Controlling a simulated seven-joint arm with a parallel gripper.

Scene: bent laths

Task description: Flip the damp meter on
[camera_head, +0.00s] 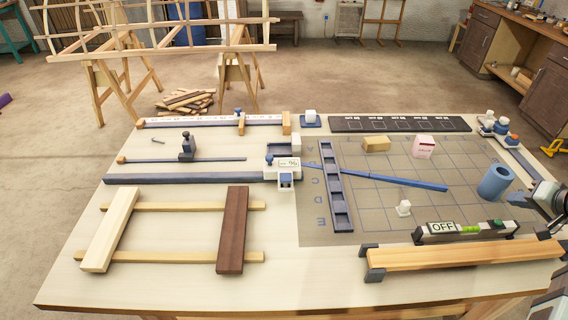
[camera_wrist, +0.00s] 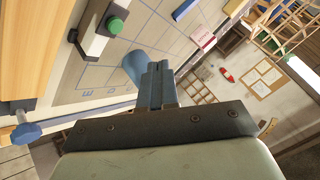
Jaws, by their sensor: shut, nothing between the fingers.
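A white box with a blue knob and a display showing a "%" sign (camera_head: 288,163) stands near the middle of the bench; this looks like the damp meter. Its switch is too small to read. A dark and white bar (camera_head: 465,231) at the front right has an "OFF" display, a green vial and a green button; it looks like a level, and its button end also shows in the wrist view (camera_wrist: 98,32). My gripper (camera_wrist: 158,84) is shut and empty, apart from both. In the head view my arm's end shows only partly at the right edge.
A blue cup (camera_head: 495,182) stands by my gripper. A wooden beam (camera_head: 460,256) lies along the front right. A long blue bar (camera_head: 400,180), a pink-and-white box (camera_head: 423,147) and a wooden block (camera_head: 376,144) lie on the gridded mat (camera_head: 350,232). A wooden frame (camera_head: 170,256) fills the front left.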

